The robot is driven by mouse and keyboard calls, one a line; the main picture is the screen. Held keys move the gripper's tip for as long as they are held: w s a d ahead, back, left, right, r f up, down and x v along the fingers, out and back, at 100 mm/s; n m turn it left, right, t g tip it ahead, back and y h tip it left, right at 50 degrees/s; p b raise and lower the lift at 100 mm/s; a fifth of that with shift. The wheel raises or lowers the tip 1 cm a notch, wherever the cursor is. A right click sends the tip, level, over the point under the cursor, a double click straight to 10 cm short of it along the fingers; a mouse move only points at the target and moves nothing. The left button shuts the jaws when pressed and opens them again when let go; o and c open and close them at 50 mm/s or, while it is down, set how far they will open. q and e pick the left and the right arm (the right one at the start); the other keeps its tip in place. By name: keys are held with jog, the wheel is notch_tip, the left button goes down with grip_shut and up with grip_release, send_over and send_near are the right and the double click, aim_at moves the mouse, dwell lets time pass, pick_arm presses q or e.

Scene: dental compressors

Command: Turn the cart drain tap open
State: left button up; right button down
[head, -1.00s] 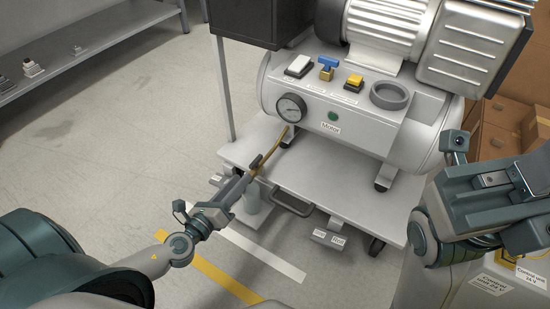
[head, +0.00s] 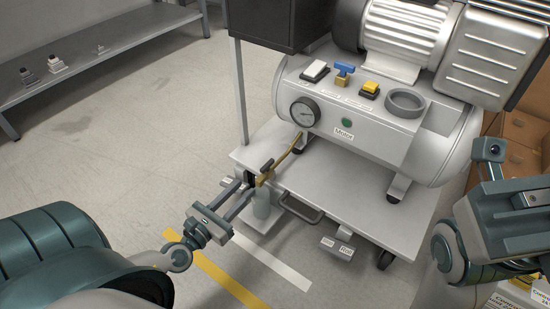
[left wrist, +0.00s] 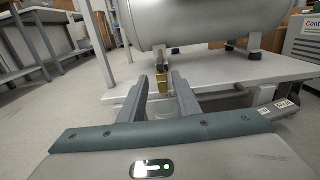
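The cart drain tap (head: 264,177) is a brass fitting with a dark lever handle, at the end of a brass pipe (head: 286,157) under the tank, at the cart's front left corner. My left gripper (head: 249,184) is open, its two fingers pointing at the tap. In the left wrist view the brass tap (left wrist: 162,79) shows in the gap between the fingertips (left wrist: 160,84). I cannot tell whether either finger touches it. My right gripper (head: 506,176) is at the right edge, away from the tap; its finger state is unclear.
The cart (head: 340,195) carries a silver compressor tank (head: 400,140) with a gauge (head: 305,112) and top controls. A light cylinder (head: 264,205) stands below the tap. A cart handle (head: 301,209) and pedals (head: 337,246) are at the front.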

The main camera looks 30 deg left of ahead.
aim_at(273, 160)
pick_arm(q)
jog(key=w, duration=0.5)
jog(key=w+d, duration=0.1)
jog(key=w, duration=1)
jog(key=shift+w+d, duration=0.15)
jog(key=shift+w, duration=0.2)
grip_shut()
